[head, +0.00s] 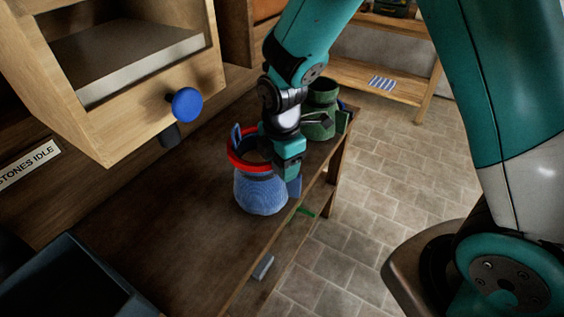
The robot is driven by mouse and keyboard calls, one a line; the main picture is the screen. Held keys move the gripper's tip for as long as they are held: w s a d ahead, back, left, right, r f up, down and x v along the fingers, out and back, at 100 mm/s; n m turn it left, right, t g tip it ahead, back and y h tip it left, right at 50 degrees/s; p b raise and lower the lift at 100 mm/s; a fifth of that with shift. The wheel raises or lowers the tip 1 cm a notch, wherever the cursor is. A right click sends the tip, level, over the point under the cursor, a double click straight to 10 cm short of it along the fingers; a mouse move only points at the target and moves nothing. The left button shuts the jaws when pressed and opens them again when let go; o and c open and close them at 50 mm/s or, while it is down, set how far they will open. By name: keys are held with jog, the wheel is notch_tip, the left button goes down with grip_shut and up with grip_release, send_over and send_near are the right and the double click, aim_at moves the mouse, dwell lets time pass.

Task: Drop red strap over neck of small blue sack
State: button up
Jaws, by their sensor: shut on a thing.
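The small blue sack (261,193) stands upright on the dark wooden bench, a ribbed blue body with an open dark top. The red strap (238,161) is a ring at the height of the sack's upper part and appears to encircle its neck. I cannot tell whether it rests on the sack or hangs just above it. My gripper (291,178) is at the right side of the ring and appears shut on the red strap. The gripper and wrist hide the ring's right part and some of the sack's rim.
A green container (320,110) stands behind the gripper on the bench. A wooden box with a blue knob (186,104) overhangs at left. A dark bin (70,283) is at lower left. Small green and grey items lie by the bench's front edge. The bench's front left is clear.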

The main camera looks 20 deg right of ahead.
jog(key=shift+s+d+f+b, duration=0.1)
jog(key=shift+s+f+b, duration=0.55)
jog(key=shift+f, duration=0.25)
jog(key=shift+s+f+b, duration=0.55)
jog(key=shift+f+b, duration=0.15)
jog(key=shift+f, duration=0.15)
jog(key=shift+g, duration=0.3)
jog(key=w+f, duration=0.3)
jog(key=w, duration=0.1)
jog(key=shift+f, duration=0.4)
jog(key=shift+c, duration=0.8)
jog(key=shift+s+r, duration=0.9)
jog(key=shift+r, duration=0.05)
jog(key=o, duration=1.3)
jog(key=shift+w, duration=0.1)
jog(key=shift+r, duration=0.15)
